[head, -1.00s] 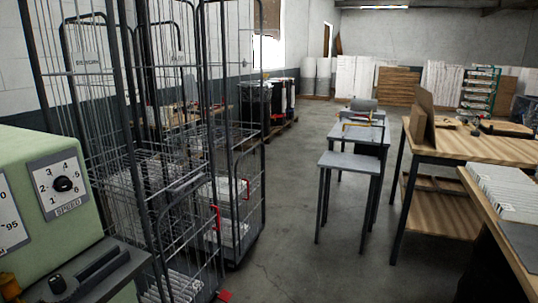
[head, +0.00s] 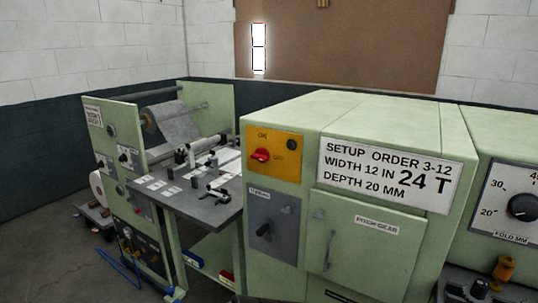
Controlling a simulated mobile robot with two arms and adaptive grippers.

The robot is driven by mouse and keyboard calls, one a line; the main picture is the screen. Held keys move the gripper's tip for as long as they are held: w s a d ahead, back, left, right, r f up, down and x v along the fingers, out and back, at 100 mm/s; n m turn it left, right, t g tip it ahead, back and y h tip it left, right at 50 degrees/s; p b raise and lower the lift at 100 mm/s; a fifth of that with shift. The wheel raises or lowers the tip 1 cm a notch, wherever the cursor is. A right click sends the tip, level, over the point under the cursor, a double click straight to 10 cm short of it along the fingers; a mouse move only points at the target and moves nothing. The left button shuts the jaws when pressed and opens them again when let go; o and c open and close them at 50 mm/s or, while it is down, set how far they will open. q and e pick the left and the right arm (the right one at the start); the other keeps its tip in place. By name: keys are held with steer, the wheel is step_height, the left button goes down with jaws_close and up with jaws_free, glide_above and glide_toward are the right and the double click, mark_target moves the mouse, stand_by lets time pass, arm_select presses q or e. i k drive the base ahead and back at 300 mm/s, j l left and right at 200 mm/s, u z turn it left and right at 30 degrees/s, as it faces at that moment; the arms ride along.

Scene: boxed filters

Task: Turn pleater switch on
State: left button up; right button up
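The pleater (head: 300,110) is a pale green machine that fills the middle and right of the head view. On its front is a yellow panel (head: 286,143) marked ON and OFF, with a red rotary switch (head: 260,155) on it. The red handle lies roughly sideways, pointing toward the OFF side, though its exact setting is hard to read. Below is a grey panel (head: 271,238) with a black lever. Neither of my grippers shows in this view.
A setup order sign (head: 388,174) and a pitch gear door (head: 365,250) are right of the switch. A fold dial (head: 522,206) is at the far right. A roll stand and worktable (head: 205,205) stand left. Blue hose (head: 118,268) lies on the floor.

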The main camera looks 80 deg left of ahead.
mark_target(261, 154)
steer(key=u, duration=2.7)
steer(key=i+l+z, duration=0.25)
steer(key=k+l, duration=0.1)
